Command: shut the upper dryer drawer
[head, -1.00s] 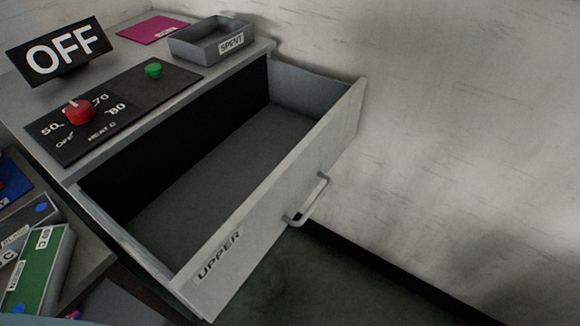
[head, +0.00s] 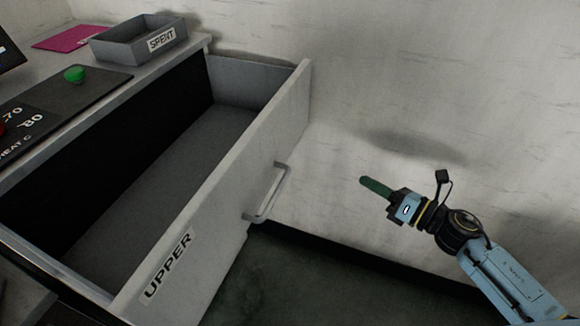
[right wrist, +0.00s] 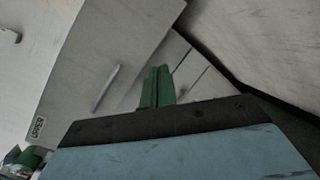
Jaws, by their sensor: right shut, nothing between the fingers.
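The upper dryer drawer (head: 215,195) is pulled far out and stands open and empty in the head view. Its front panel bears an UPPER label and a metal bar handle (head: 268,195). My right gripper (head: 364,182), with green fingers, is shut and empty to the right of the handle, clearly apart from the drawer front. In the right wrist view the green fingers (right wrist: 158,86) point toward the pale drawer front (right wrist: 105,60), and the handle (right wrist: 106,88) shows just left of them. My left gripper is not in view.
On the dryer top stand a grey SPENT tray (head: 112,50), a pink sheet (head: 68,38) and a dark control panel with a green button (head: 75,74). A pale wall (head: 430,70) rises behind. The dark floor (head: 300,285) below the drawer front looks clear.

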